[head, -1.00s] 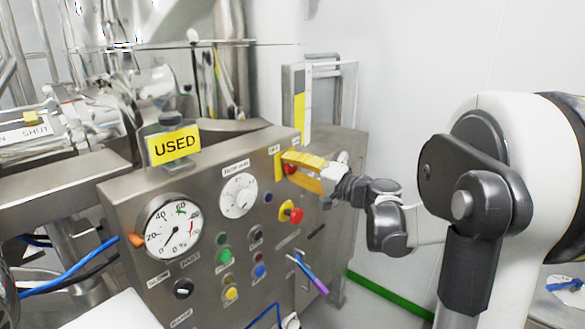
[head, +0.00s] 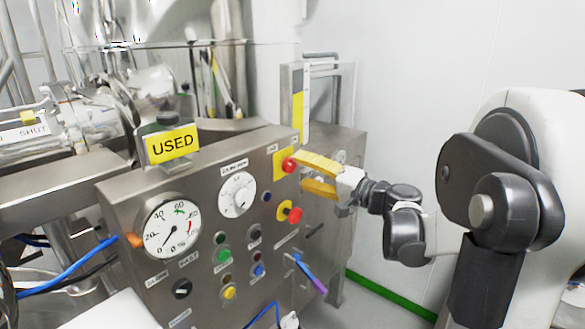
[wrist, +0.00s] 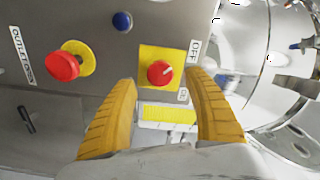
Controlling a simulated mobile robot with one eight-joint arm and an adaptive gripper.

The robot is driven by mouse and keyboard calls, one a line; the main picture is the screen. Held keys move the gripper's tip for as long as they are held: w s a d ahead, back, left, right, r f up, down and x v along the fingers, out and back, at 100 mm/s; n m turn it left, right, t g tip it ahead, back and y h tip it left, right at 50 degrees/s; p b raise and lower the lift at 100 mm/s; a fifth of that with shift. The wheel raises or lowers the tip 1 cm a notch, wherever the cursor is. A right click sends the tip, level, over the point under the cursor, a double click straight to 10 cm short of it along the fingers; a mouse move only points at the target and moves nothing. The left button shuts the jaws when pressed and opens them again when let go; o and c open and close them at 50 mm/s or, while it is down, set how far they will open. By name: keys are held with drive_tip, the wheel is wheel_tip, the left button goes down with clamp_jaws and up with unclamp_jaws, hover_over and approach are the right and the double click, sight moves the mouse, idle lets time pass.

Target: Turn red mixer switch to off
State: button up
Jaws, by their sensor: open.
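The red mixer switch (head: 289,165) is a round red knob on a yellow plate at the upper right of the steel control panel (head: 130,200). In the wrist view the red switch (wrist: 160,73) has a white pointer line slanting toward the upper right, and an OFF label (wrist: 194,51) stands beside its yellow plate. My gripper (head: 310,175) has yellow ribbed fingers, open, to the right of the switch in the head view. In the wrist view my gripper (wrist: 165,100) has its fingers apart, one either side below the switch, with nothing between them. I cannot tell whether they touch the panel.
A red mushroom button (head: 295,215) on a yellow disc sits below the switch. A blue button (wrist: 122,21) is close by. The panel also bears a gauge (head: 172,228), a dial (head: 237,195) and several coloured buttons. A yellow USED sign (head: 173,146) stands on top.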

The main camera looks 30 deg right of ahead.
drive_tip(key=v, duration=0.7)
drive_tip(key=shift+s, duration=0.25)
drive_tip(key=s+a+f+n+g+b, duration=0.2)
drive_tip(key=a+f+g, duration=0.3)
drive_tip(key=a, duration=0.4)
drive_tip(key=s+a+f+n+g+b, duration=0.2)
drive_tip(key=a+f, duration=0.6)
drive_tip(key=a, duration=0.2)
drive_tip(key=s+a+f+n+g+h+b, duration=0.3)
drive_tip(key=s+f+n+h, duration=0.3)
drive_tip(key=s, duration=0.5)
drive_tip(key=shift+s+f, duration=0.2)
drive_tip(key=shift+f, duration=0.95)
drive_tip(key=shift+a, duration=0.1)
